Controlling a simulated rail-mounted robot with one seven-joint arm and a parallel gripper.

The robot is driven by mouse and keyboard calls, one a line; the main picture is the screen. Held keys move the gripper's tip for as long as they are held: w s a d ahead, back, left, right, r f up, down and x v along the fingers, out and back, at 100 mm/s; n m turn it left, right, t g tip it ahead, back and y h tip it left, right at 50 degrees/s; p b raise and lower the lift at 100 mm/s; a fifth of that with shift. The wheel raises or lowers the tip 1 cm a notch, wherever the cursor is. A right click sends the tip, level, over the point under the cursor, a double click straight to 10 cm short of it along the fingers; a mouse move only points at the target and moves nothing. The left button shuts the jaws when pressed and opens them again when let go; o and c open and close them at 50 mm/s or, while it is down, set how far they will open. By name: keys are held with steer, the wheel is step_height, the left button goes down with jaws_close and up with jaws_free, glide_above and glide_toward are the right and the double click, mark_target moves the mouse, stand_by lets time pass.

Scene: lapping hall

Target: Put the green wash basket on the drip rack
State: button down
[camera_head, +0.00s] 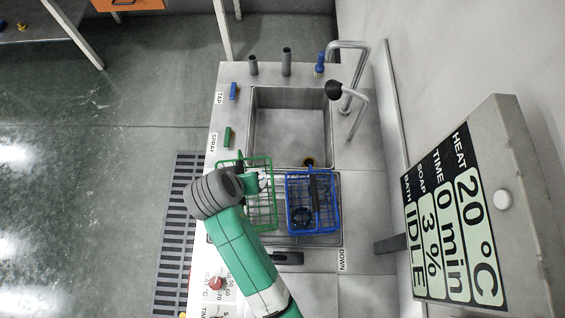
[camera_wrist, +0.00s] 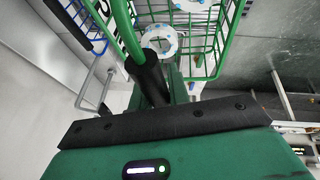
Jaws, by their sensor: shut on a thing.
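The green wash basket (camera_head: 264,215) is an open wire basket left of the blue one in the head view. My gripper (camera_head: 249,184) is at its upper left part, and my arm hides some of it. In the wrist view the basket's green wires (camera_wrist: 226,28) show at the top, with white and blue ring-shaped parts (camera_wrist: 160,41) inside. The gripper is shut on the basket's handle, which has a dark grip (camera_wrist: 149,82). I cannot tell whether the basket touches the surface below. I cannot make out the drip rack for certain.
A blue wire basket (camera_head: 330,214) stands close on the right, over a recessed bath (camera_head: 325,239). Beyond is an empty-looking sink (camera_head: 270,116) with a tap (camera_head: 353,46). A control panel (camera_head: 530,200) reading IDLE is at right. A dark slatted grate (camera_head: 172,235) lies at left.

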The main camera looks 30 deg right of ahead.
steer(key=shift+m+g, duration=0.3)
steer(key=shift+m, duration=0.5)
steer(key=b+x, duration=0.2)
steer(key=x, duration=0.1)
steer(key=b+x, duration=0.1)
steer(key=x, duration=0.1)
steer(key=shift+s+d+b, duration=0.35)
steer(key=shift+d+b, duration=0.05)
step_height(320, 180, down, 10)
steer(key=shift+b, duration=0.3)
steer(key=c, duration=1.8)
jaws_free()
steer(key=shift+f, duration=0.2)
steer(key=o, duration=0.5)
steer(key=shift+c, duration=0.2)
steer(key=p+v, duration=0.1)
steer(key=v, duration=1.1)
steer(key=shift+a+r, duration=0.15)
steer(key=shift+a, duration=0.1)
